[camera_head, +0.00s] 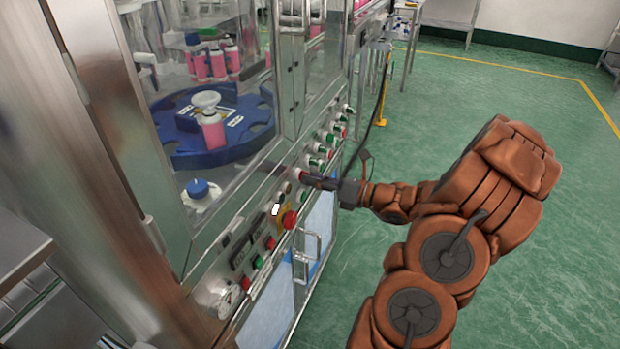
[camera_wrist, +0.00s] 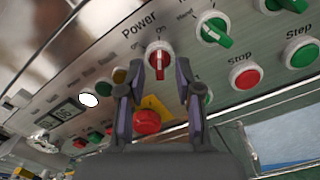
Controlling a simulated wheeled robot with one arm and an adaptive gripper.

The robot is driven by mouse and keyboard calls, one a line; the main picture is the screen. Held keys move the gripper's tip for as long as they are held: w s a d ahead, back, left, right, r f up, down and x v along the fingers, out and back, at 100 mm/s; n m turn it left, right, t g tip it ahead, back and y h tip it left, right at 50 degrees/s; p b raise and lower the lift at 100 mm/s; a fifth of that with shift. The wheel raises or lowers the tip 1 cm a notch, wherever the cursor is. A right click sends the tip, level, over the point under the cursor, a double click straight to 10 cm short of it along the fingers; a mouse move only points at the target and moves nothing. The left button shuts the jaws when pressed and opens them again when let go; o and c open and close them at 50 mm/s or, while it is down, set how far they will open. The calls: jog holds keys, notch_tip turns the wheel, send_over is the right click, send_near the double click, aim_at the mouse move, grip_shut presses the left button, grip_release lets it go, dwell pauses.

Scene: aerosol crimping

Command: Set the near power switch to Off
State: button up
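The power switch (camera_wrist: 158,60) is a red rotary knob with a pale-edged ridge, on the metal panel under the printed word "Power". In the wrist view its ridge stands nearly upright in the picture. Small position marks sit above it, too small to read surely. My gripper (camera_wrist: 158,82) is open and empty, with one dark finger to each side of the knob in the picture. Whether the fingers touch it I cannot tell. In the head view my gripper (camera_head: 312,181) reaches the panel from the right, and largely hides the switch.
A red emergency button (camera_wrist: 147,121) on a yellow plate sits just below the knob; it shows in the head view (camera_head: 289,219). A green selector (camera_wrist: 214,32) and a red Stop button (camera_wrist: 245,77) are to the right. A door handle (camera_head: 308,249) juts out below.

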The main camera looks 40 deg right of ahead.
jog(key=shift+w+a, duration=0.3)
jog(key=shift+w, duration=0.2)
jog(key=shift+c, duration=0.2)
grip_shut()
